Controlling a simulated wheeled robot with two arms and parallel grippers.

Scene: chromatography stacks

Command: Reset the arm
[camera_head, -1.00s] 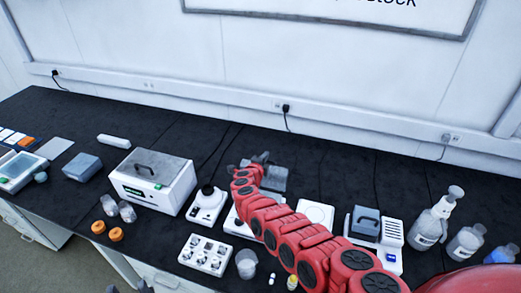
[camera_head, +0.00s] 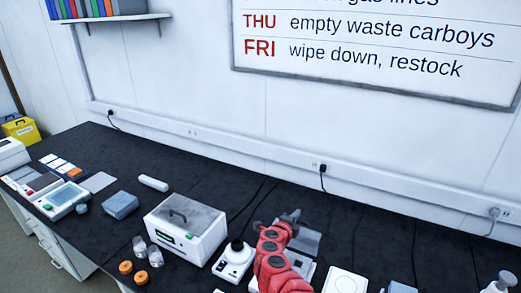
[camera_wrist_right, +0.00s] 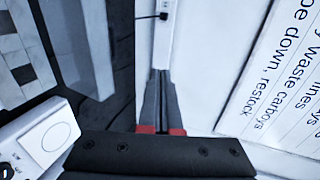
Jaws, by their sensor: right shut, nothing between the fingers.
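My right arm is red and comes in from the bottom of the head view. Its dark gripper (camera_head: 290,216) is over the back of the bench, beside a grey device (camera_head: 304,241). In the right wrist view the gripper (camera_wrist_right: 161,74) has its two fingers together with nothing between them, pointing toward the wall trunking. The left gripper does not show in either current view.
The black bench (camera_head: 200,170) runs along a white wall with a whiteboard (camera_head: 380,45). A white box with a grey lid (camera_head: 187,226), a stirrer-like device (camera_head: 234,262), orange caps (camera_head: 126,267) and a blue-grey block (camera_head: 121,205) stand on it. The back strip is mostly clear.

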